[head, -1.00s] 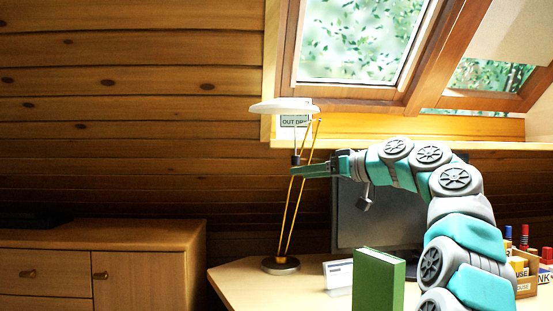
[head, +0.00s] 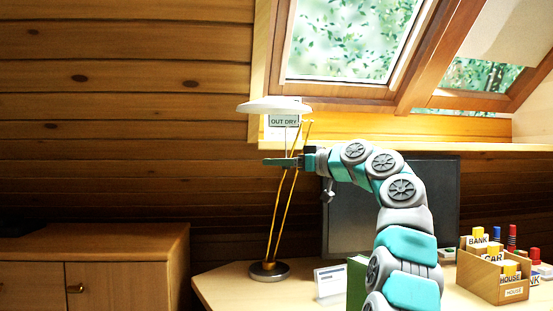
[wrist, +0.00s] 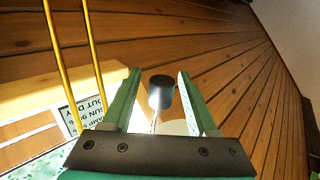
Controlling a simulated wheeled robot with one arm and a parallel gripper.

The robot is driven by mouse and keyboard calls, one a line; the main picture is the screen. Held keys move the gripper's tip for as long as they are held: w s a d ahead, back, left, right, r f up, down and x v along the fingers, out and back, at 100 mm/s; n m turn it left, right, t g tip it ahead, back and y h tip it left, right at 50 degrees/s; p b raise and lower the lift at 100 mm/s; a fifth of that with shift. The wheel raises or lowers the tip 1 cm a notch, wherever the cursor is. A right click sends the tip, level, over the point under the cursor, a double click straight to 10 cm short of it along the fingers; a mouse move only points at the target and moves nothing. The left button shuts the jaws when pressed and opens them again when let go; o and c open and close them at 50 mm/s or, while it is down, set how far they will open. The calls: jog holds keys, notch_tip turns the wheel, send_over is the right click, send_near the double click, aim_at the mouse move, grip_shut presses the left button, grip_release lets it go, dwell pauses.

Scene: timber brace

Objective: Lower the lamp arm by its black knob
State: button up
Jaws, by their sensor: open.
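The desk lamp has a white disc shade (head: 274,106), thin yellow arm rods (head: 284,215) and a dark round base (head: 269,271) on the desk. My gripper (head: 268,161) is at the upper part of the lamp arm, below the shade, pointing left. In the wrist view my gripper (wrist: 159,74) is open, and the black knob (wrist: 160,90) shows between its two green fingers, with a visible gap on each side. The yellow rods (wrist: 75,60) pass left of the fingers there. In the head view the knob is not clearly visible, being behind or between the fingers.
A dark monitor (head: 440,200) stands behind my arm. A green book (head: 356,285) and a white card (head: 330,283) stand near the lamp base. A wooden box of labelled blocks (head: 490,275) is at the right. A wooden cabinet (head: 120,255) is at the left.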

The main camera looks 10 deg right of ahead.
jog(key=shift+w+a, duration=0.3)
jog(key=shift+a, duration=0.05)
grip_shut()
dwell(1.2)
